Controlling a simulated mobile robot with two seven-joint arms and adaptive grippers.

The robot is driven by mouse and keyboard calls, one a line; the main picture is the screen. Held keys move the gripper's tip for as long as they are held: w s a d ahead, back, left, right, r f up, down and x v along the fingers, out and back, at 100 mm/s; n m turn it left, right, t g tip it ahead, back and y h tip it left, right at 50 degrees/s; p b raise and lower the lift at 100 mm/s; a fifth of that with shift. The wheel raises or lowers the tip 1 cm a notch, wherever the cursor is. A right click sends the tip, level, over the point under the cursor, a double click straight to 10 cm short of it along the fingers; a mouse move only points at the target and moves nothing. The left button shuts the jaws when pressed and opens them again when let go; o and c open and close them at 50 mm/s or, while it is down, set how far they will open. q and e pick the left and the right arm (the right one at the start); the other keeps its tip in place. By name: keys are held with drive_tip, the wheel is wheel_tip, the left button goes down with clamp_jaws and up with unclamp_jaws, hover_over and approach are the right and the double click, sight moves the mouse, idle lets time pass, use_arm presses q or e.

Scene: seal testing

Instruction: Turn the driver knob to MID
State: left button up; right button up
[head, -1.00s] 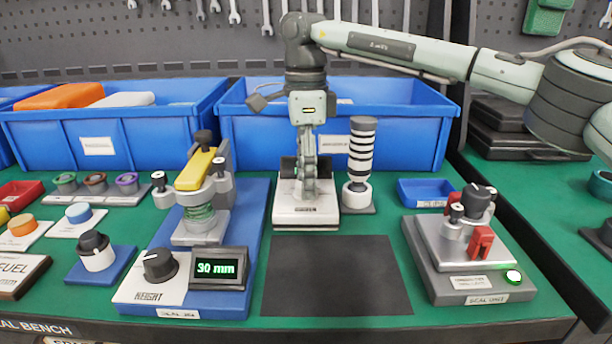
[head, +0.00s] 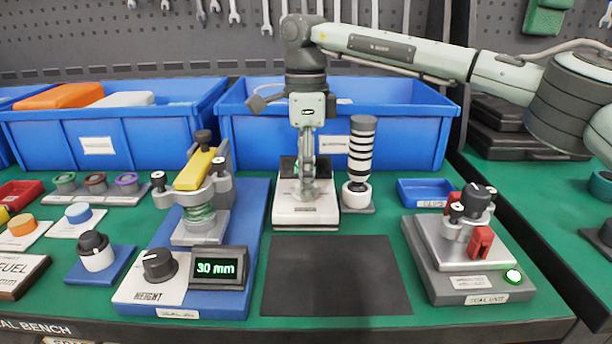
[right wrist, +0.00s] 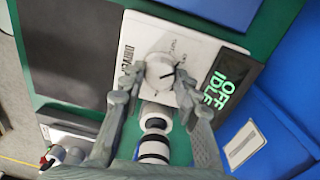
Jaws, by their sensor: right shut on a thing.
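The driver unit is a white-topped box (head: 305,216) at the back middle of the bench. In the right wrist view its round white driver knob (right wrist: 160,72) has a dark pointer line; the small words around it are too blurred to read surely. The unit's display (right wrist: 222,88) shows "OFF" and "IDLE" in green. My right gripper (head: 308,190) reaches straight down over the unit. In the right wrist view the right gripper (right wrist: 159,76) has its fingers on opposite sides of the knob, shut on it. My left gripper is not in view.
A black-and-white striped driver (head: 362,150) stands close right of the unit. The height fixture (head: 258,215), with a yellow lever, is at left. Blue bins (head: 400,130) stand behind. A seal unit (head: 455,285) is at right. A dark mat (head: 335,275) in front is bare.

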drive_tip(key=m, duration=0.4)
drive_tip(key=shift+m, duration=1)
drive_tip(key=m, duration=0.3)
drive_tip(key=shift+m+b, duration=0.3)
drive_tip(key=shift+m, duration=0.1)
drive_tip(key=m, duration=0.3)
drive_tip(key=shift+m+y+b, duration=0.3)
drive_tip(key=shift+m+b, duration=0.05)
drive_tip(key=shift+m, duration=0.05)
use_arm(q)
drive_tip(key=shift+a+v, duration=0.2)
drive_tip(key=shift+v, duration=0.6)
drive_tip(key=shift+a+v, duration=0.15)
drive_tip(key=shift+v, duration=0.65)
use_arm(e)
drive_tip(key=shift+r+m, duration=0.1)
drive_tip(key=shift+m, duration=0.7)
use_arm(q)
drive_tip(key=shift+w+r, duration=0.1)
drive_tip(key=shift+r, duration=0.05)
use_arm(e)
drive_tip(key=shift+t, duration=0.3)
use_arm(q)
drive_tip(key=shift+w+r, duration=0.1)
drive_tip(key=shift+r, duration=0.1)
